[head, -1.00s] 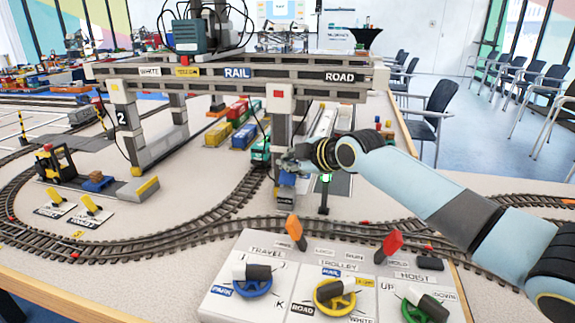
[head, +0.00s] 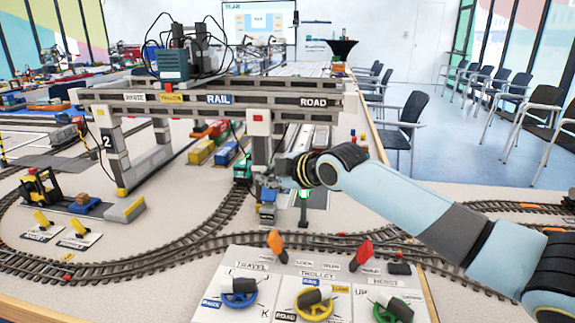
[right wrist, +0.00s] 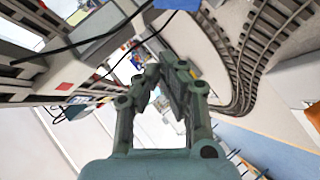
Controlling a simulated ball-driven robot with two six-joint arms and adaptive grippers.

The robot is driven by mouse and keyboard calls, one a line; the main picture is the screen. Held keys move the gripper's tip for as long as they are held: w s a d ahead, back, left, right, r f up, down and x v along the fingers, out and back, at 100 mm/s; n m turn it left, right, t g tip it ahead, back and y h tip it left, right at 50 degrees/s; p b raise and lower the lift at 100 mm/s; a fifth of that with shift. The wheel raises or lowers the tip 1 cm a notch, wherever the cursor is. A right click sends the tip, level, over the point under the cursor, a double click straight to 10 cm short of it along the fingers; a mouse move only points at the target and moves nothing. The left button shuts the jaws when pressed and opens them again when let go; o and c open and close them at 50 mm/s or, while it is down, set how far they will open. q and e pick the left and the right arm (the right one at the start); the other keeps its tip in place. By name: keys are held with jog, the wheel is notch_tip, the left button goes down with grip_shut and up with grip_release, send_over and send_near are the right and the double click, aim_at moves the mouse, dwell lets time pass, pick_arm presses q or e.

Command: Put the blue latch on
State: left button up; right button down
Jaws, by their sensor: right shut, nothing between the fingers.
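My right gripper (head: 272,185) is shut and empty beside the near right leg (head: 261,146) of the gantry crane, low near its foot. A small blue part (head: 267,196) shows at the foot of that leg, just below the fingers; I cannot tell whether it is the latch or whether the fingers touch it. In the right wrist view the finger pair (right wrist: 165,70) points away from the camera, with nothing seen between the tips. My left gripper is not in view.
A curved track (head: 160,262) runs in front of the crane. A control panel (head: 250,312) with coloured wheels and orange and red levers stands at the front. A thin post with a green light (head: 304,195) stands just right of the gripper. A small forklift (head: 40,188) is at left.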

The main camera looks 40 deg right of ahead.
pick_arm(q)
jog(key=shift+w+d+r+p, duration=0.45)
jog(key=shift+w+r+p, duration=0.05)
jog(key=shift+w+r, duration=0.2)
pick_arm(e)
jog(key=d+v, duration=0.1)
jog(key=v, duration=0.6)
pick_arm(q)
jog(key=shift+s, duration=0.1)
pick_arm(e)
jog(key=shift+s, duration=0.1)
